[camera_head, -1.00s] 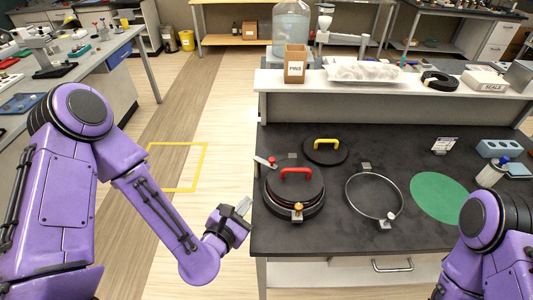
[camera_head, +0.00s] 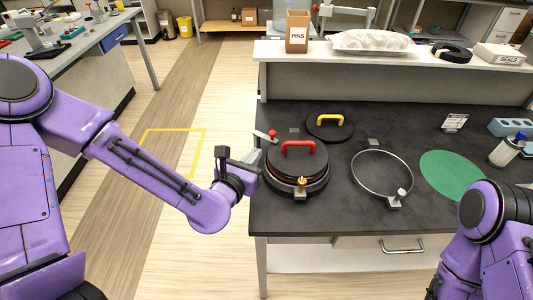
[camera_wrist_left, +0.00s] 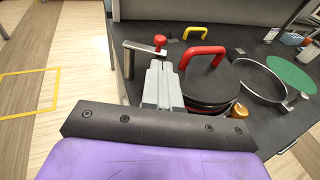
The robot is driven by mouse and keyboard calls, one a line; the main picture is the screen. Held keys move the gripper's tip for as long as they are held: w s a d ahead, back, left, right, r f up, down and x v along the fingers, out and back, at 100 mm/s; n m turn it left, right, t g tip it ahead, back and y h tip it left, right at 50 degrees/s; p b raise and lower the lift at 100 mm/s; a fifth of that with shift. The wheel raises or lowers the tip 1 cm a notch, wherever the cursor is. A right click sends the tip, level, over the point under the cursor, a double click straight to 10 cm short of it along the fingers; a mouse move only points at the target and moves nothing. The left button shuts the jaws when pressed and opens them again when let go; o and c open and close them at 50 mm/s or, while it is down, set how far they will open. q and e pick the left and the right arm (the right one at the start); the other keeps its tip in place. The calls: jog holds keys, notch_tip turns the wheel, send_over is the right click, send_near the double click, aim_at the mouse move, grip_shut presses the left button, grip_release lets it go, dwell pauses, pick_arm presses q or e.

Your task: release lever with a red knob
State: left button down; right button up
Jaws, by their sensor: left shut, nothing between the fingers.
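The release lever (camera_head: 263,135) is a short pale metal bar with a red knob (camera_head: 273,133) at its right end, at the left rear of the round port with the red-handled black lid (camera_head: 299,158). The lever (camera_wrist_left: 142,47) and its knob (camera_wrist_left: 160,40) also show in the left wrist view, just beyond my fingertips. My left gripper (camera_wrist_left: 158,72) is shut and empty, its grey fingers pointing at the lever; I cannot tell if they touch it. In the head view this gripper (camera_head: 251,158) is at the bench's left edge, fingers mostly hidden. Only my right arm shows, its gripper out of view.
A black lid with a yellow handle (camera_head: 330,126) lies behind. An open metal ring (camera_head: 381,174) and a green disc (camera_head: 451,175) are to the right. An amber-topped clamp (camera_head: 301,186) is at the port's front. A raised shelf (camera_head: 385,55) bounds the bench's back.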

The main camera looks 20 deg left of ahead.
aim_at(274, 136)
pick_arm(q)
jog(key=b+x, duration=0.3)
jog(key=x, duration=0.5)
jog(key=shift+w, duration=0.3)
pick_arm(e)
notch_tip(274, 136, down, 5)
jog(key=shift+f, duration=0.1)
pick_arm(q)
jog(key=n+y+b, duration=0.1)
jog(key=w+d+n+y+b, duration=0.1)
jog(key=n+y+b, duration=0.1)
jog(key=y+b, duration=0.1)
jog(key=shift+w+d+f, duration=0.25)
jog(key=shift+w+f, duration=0.05)
jog(key=shift+f, duration=0.1)
jog(key=shift+w+d+r+b, duration=0.15)
jog(key=shift+w+d+b, duration=0.05)
jog(key=shift+w+b, duration=0.15)
jog(key=shift+r, duration=0.15)
jog(key=shift+a+r, duration=0.15)
pick_arm(e)
notch_tip(274, 136, down, 4)
jog(key=shift+r, duration=0.1)
